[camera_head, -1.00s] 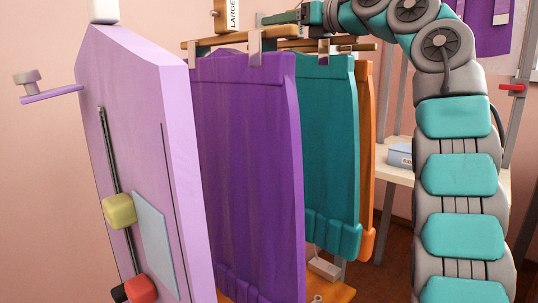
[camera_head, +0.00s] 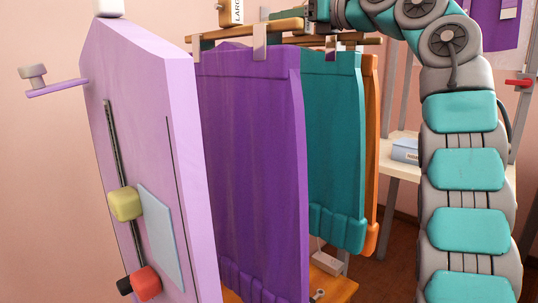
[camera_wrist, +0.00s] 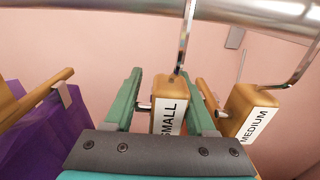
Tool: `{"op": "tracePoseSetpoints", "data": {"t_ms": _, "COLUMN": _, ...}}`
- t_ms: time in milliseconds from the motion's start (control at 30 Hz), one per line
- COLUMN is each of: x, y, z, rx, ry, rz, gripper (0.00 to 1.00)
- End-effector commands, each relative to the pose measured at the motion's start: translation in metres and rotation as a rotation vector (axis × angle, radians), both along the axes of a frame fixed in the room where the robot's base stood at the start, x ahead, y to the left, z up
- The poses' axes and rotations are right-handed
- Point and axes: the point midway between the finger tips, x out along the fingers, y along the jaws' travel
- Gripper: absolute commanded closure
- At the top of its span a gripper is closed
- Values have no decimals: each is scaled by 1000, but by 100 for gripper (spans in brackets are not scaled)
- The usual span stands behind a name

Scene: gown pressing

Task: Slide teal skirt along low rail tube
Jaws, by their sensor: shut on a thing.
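The teal skirt (camera_head: 336,140) hangs upright between the purple skirt (camera_head: 252,165) and the orange skirt (camera_head: 372,150) in the head view. Its left part is hidden behind the purple one. My gripper (camera_wrist: 165,100) has green fingers on both sides of the wooden hanger block marked SMALL (camera_wrist: 168,122) in the wrist view, and is shut on it. This block's wire hook goes up to the grey rail tube (camera_wrist: 250,8). The teal cloth itself is not clear in the wrist view.
A hanger block marked MEDIUM (camera_wrist: 246,112) is close right of my gripper, and a LARGE tag (camera_head: 238,11) shows above the purple skirt. A lavender board (camera_head: 150,110) stands at left. A white table with a blue box (camera_head: 405,150) is behind.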

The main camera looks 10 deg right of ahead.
Motion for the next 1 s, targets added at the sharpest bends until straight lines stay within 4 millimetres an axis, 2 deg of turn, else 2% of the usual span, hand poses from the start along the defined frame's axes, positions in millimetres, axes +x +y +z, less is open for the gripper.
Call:
{"op": "tracePoseSetpoints", "data": {"t_ms": 333, "x": 0, "y": 0, "z": -2, "rx": 0, "ry": -1, "rz": 0, "gripper": 100}}
{"op": "tracePoseSetpoints", "data": {"t_ms": 367, "x": 0, "y": 0, "z": -2, "rx": 0, "ry": -1, "rz": 0, "gripper": 42}}
{"op": "tracePoseSetpoints", "data": {"t_ms": 633, "x": 0, "y": 0, "z": -2, "rx": -1, "ry": -1, "rz": 0, "gripper": 12}}
{"op": "tracePoseSetpoints", "data": {"t_ms": 667, "x": 0, "y": 0, "z": -2, "rx": -1, "ry": -1, "rz": 0, "gripper": 9}}
{"op": "tracePoseSetpoints", "data": {"t_ms": 1000, "x": -2, "y": -2, "z": -3, "rx": 0, "ry": 0, "rz": 0, "gripper": 9}}
